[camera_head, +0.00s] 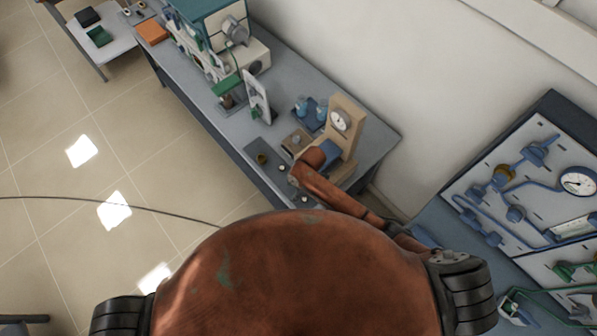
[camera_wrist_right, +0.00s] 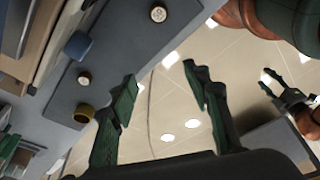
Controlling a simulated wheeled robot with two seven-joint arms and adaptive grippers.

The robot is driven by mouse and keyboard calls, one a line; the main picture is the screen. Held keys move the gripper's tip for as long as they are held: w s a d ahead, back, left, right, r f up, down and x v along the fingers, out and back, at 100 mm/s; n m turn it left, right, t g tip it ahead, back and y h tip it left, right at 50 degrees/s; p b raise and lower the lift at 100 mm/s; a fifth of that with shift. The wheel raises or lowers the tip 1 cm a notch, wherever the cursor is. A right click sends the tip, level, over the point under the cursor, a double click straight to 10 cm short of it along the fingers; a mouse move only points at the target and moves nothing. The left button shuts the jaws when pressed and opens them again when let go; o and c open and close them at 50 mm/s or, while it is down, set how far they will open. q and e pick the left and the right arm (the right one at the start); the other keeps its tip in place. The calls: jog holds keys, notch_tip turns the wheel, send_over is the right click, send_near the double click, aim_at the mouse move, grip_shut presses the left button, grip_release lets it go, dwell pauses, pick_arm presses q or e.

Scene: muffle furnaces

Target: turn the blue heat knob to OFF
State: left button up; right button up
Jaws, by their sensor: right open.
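The blue knob (camera_wrist_right: 78,45) is in the upper left of the wrist view, on a grey panel (camera_wrist_right: 118,50). My right gripper (camera_wrist_right: 160,78) is open and empty. Its two dark green fingers stand apart with floor showing between them, to the right of the panel and clear of the blue knob. In the head view my right arm reaches over the bench front and its fingers are hard to make out. I cannot pick out the blue knob there. Another gripper, seemingly my left one (camera_wrist_right: 266,80), shows at the wrist view's right, fingers apart.
Near the blue knob are a brass knob (camera_wrist_right: 83,114) and white-faced dials (camera_wrist_right: 83,79). On the bench (camera_head: 215,118) stand a tan instrument with a round gauge (camera_head: 341,120), blue bottles (camera_head: 302,106) and a white panel (camera_head: 257,97). A gauge board (camera_head: 540,180) is at the right.

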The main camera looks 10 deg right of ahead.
jog(key=w+d+n+h, duration=0.1)
jog(key=w+n, duration=0.1)
jog(key=w, duration=0.1)
jog(key=w+d+r+n+h, duration=0.1)
jog(key=w+n, duration=0.1)
jog(key=w, duration=0.1)
jog(key=w+d+r+n+h, duration=0.1)
jog(key=w+n, duration=0.1)
jog(key=w, duration=0.2)
jog(key=shift+r+g, duration=0.15)
jog(key=shift+g, duration=0.15)
notch_tip(320, 180, down, 8)
jog(key=shift+d+r, duration=0.1)
jog(key=shift+r, duration=0.15)
pick_arm(q)
jog(key=shift+w, duration=0.1)
pick_arm(e)
jog(key=shift+c, duration=0.6)
